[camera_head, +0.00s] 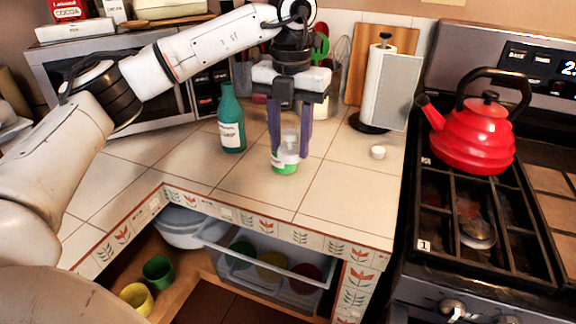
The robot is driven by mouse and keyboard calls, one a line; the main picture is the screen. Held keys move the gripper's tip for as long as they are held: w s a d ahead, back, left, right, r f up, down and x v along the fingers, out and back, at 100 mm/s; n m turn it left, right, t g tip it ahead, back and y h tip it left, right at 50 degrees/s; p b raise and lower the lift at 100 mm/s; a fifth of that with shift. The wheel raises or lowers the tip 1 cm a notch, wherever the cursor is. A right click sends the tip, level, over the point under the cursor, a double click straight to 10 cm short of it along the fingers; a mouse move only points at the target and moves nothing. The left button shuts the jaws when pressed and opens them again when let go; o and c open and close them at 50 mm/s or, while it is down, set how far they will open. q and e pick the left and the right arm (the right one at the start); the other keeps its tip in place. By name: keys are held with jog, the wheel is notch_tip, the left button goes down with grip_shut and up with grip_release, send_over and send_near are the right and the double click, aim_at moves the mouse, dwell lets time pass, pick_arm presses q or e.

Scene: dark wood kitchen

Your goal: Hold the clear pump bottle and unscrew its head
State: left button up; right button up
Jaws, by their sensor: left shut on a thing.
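The clear bottle (286,161) has green at its base and a pale label. It stands on the tiled counter below my left gripper (289,152). The gripper points straight down, with its two purple fingers on either side of the bottle's upper part, shut on it. The bottle looks upright. I cannot make out a pump head on it; its top is between the fingers. A small round white cap-like piece (377,152) lies on the counter to the right; I cannot tell if it belongs to the bottle. My right gripper is not in view.
A teal bottle (231,120) stands left of the gripper. A paper towel holder (384,88) stands behind, to the right. A red kettle (472,138) sits on the stove. The counter's front edge is close, above an open drawer (268,262). The counter right of the bottle is mostly clear.

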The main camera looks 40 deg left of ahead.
pick_arm(q)
jog(key=n, duration=0.2)
jog(key=shift+w+a+r+n, duration=0.2)
jog(key=shift+a+n, duration=0.2)
jog(key=shift+a+f+n, duration=0.1)
jog(key=shift+f+n, duration=0.15)
jog(key=shift+n, duration=0.05)
notch_tip(320, 180, down, 9)
jog(key=shift+r, duration=0.1)
jog(key=shift+f+p, duration=0.3)
jog(key=shift+f, duration=0.05)
jog(key=shift+f, duration=0.15)
jog(key=o, duration=1.2)
jog(key=shift+c, duration=0.2)
